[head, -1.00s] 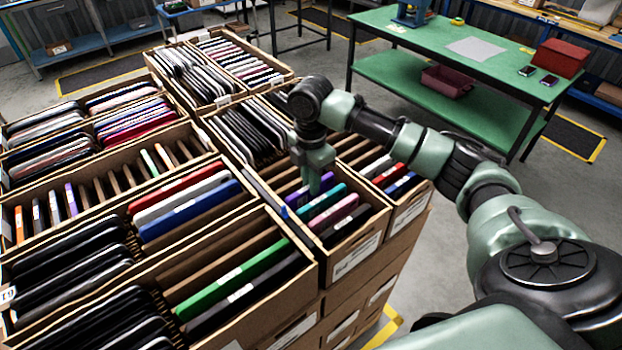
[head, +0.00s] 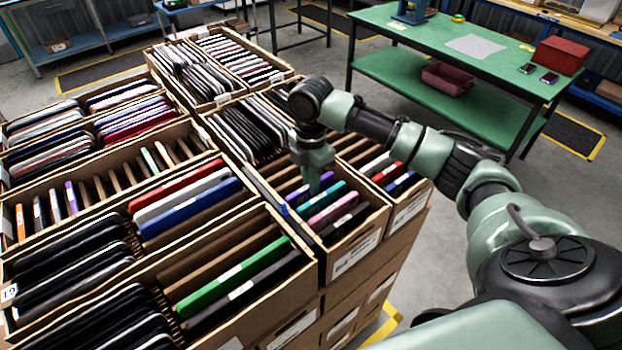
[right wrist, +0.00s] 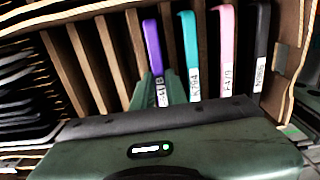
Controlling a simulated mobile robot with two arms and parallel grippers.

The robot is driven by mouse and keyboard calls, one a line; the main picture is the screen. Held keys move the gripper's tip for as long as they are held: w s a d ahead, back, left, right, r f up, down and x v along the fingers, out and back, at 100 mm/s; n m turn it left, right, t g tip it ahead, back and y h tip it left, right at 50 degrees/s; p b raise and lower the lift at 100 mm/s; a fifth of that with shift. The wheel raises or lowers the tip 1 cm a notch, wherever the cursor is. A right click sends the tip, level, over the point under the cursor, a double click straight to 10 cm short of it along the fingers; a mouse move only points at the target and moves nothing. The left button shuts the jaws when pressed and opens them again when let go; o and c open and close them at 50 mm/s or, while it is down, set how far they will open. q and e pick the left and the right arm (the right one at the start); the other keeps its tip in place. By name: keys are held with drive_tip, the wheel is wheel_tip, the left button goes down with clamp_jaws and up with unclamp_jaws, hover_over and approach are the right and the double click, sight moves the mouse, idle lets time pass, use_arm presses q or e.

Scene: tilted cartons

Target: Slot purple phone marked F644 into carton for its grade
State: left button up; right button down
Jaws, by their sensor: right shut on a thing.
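The purple phone (head: 296,197) stands in a slot of the front right carton (head: 352,246), its lower part down between the dividers. My right gripper (head: 315,182) reaches down from above and is shut on it. In the right wrist view the purple phone (right wrist: 152,48) stands between the green fingers (right wrist: 158,92); its label is partly hidden and I cannot read the full mark. A teal phone (right wrist: 188,45), a pink phone (right wrist: 224,50) and a black phone (right wrist: 260,50) stand beside it in the same carton. My left gripper is not in view.
Empty divided slots (right wrist: 85,70) lie left of the purple phone in the wrist view. Neighbouring cartons hold green (head: 232,278), blue (head: 190,208) and many dark phones. A green table (head: 500,68) with a red box (head: 560,57) stands behind, across clear floor.

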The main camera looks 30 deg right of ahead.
idle(0.4)
drive_tip(key=c, duration=1.3)
unclamp_jaws()
drive_tip(key=shift+c, duration=0.2)
wheel_tip(320, 180, up, 7)
drive_tip(key=shift+f+b, duration=0.15)
drive_tip(key=shift+b, duration=1.1)
drive_tip(key=shift+r, duration=0.5)
wheel_tip(320, 180, up, 7)
drive_tip(key=p, duration=0.2)
drive_tip(key=shift+p, duration=0.4)
